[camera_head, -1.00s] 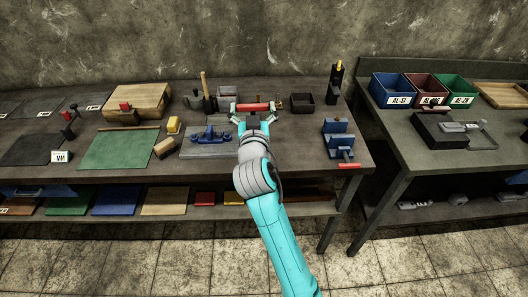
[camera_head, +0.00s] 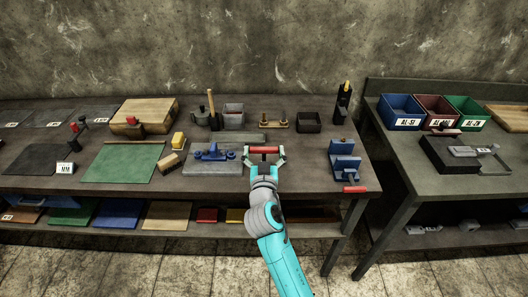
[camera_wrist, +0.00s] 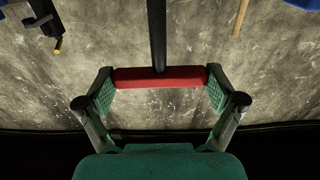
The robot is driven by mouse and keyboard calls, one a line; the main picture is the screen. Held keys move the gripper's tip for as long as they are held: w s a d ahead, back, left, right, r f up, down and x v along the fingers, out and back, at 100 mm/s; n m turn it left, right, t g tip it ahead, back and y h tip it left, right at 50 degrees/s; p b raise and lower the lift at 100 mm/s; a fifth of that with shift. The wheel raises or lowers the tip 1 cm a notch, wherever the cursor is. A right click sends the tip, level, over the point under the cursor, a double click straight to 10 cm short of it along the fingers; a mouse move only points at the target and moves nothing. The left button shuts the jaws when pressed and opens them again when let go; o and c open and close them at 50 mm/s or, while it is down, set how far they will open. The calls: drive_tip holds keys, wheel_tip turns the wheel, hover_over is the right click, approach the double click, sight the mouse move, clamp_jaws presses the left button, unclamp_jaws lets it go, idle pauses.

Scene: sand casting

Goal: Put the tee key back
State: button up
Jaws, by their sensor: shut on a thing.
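My gripper (camera_head: 264,157) is shut on the red handle of the tee key (camera_head: 264,149), above the front part of the middle bench. In the wrist view my gripper (camera_wrist: 160,88) has its two pads against the ends of the red crossbar (camera_wrist: 160,77). A dark shaft (camera_wrist: 157,35) runs from the bar's middle out of the top of the picture; its far end is hidden. A small wooden rack with upright posts (camera_head: 274,124) stands on the bench behind my gripper, apart from the key.
The blue fixture on a grey plate (camera_head: 213,154) is close left of my gripper. A dark box (camera_head: 308,123) and a tall black stand (camera_head: 341,105) stand behind. Bare bench lies between gripper and vise.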

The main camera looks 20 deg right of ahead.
drive_tip(key=shift+f, duration=0.2)
drive_tip(key=o, duration=0.9)
drive_tip(key=shift+r, duration=0.1)
drive_tip(key=v, duration=1.2)
